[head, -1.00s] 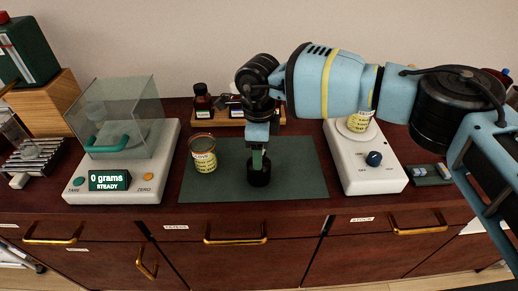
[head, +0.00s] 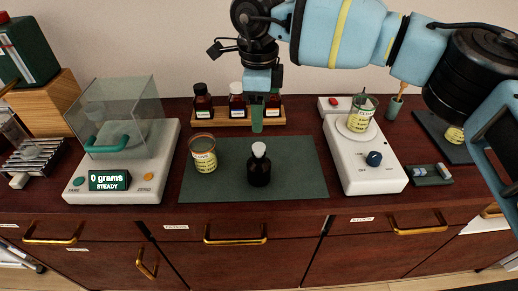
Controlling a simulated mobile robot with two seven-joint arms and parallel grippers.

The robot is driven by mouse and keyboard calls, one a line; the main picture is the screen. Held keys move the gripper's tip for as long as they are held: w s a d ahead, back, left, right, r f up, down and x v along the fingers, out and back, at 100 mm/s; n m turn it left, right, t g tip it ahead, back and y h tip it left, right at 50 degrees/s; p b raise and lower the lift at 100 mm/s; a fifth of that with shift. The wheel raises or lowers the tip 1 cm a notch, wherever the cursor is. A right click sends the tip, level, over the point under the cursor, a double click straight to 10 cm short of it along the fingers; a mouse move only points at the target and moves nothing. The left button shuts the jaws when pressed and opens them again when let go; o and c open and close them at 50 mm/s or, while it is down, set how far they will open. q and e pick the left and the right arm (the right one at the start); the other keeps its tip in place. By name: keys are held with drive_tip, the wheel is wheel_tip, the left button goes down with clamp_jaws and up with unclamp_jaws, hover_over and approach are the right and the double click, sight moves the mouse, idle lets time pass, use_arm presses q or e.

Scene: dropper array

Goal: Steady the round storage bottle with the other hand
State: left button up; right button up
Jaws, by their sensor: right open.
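The round storage bottle, a small dark bottle with a white stopper (head: 259,168), stands upright on the green mat (head: 300,185), near its middle. My right gripper (head: 257,128) hangs above and a little behind the bottle, pointing down, open and clear of it. Its fingers show nearly edge-on. My left gripper is not in view.
A labelled jar (head: 204,156) stands left of the bottle on the mat. A wooden rack (head: 215,123) with several small bottles is behind. A balance (head: 115,190) stands left; a white stirrer (head: 365,172) with a beaker (head: 359,116) stands right. The mat's right part is clear.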

drive_tip(key=shift+r, duration=0.15)
drive_tip(key=shift+c, duration=0.8)
drive_tip(key=m+y, duration=0.5)
drive_tip(key=m, duration=2.8)
approach(260, 146)
drive_tip(key=r, duration=0.3)
drive_tip(key=shift+w+d+g, duration=0.3)
drive_tip(key=shift+w+g, duration=0.05)
drive_tip(key=shift+g, duration=0.05)
drive_tip(key=x, duration=1.2)
drive_tip(key=shift+d+f, duration=0.1)
drive_tip(key=shift+d, duration=0.15)
